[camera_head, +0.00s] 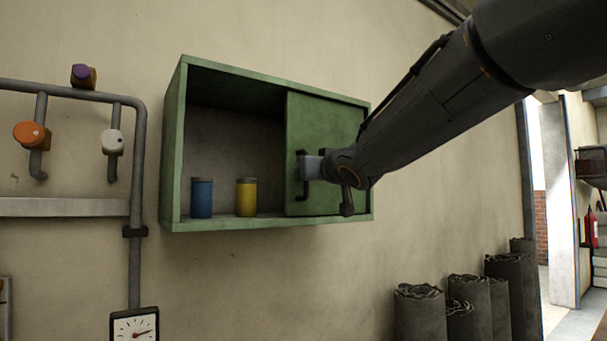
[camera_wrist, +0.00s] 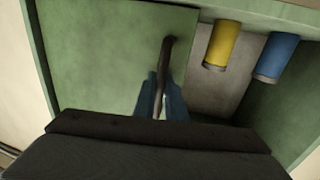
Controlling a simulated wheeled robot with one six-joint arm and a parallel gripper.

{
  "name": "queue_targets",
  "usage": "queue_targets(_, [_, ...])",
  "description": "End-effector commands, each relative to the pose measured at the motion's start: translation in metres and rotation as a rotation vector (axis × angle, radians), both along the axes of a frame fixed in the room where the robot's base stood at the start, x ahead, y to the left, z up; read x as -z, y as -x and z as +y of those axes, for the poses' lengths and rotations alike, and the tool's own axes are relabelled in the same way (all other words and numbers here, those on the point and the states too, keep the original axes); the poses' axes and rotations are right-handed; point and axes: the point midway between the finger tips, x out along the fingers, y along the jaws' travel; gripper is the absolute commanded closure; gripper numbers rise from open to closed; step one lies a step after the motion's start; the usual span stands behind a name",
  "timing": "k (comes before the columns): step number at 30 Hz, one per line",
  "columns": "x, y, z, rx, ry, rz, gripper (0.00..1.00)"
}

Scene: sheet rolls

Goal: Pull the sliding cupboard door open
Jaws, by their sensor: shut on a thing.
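The green wall cupboard (camera_head: 172,150) has a green sliding door (camera_head: 325,122) that covers its right part. The left part stands open, and a blue can (camera_head: 202,198) and a yellow can (camera_head: 246,197) stand inside on its floor. The door has a dark bar handle (camera_head: 304,192) near its left edge. My gripper (camera_head: 306,168) is shut on this handle. In the wrist view, the handle (camera_wrist: 168,50) runs between the two fingers (camera_wrist: 160,98) in front of the door (camera_wrist: 105,55). My arm hides part of the door's right side.
Grey pipes (camera_head: 138,200) with orange, white and purple knobs and a gauge (camera_head: 134,325) are on the wall to the left. Several dark sheet rolls (camera_head: 420,315) stand below right. The wall directly below the cupboard is clear.

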Motion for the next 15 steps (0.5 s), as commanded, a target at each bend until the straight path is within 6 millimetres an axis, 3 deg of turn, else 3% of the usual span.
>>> queue_targets(4, [-0.0006,-0.0009,-0.0021,0.002,0.0,-0.001,1.0])
queue_targets(5, [-0.0007,-0.0009,-0.0022,0.003,0.0,-0.001,0.86])
queue_targets(6, [-0.0006,-0.001,-0.0023,0.003,0.0,-0.001,0.81])
queue_targets(15, [-0.0005,0.0006,-0.0017,0.001,0.0,-0.001,0.81])
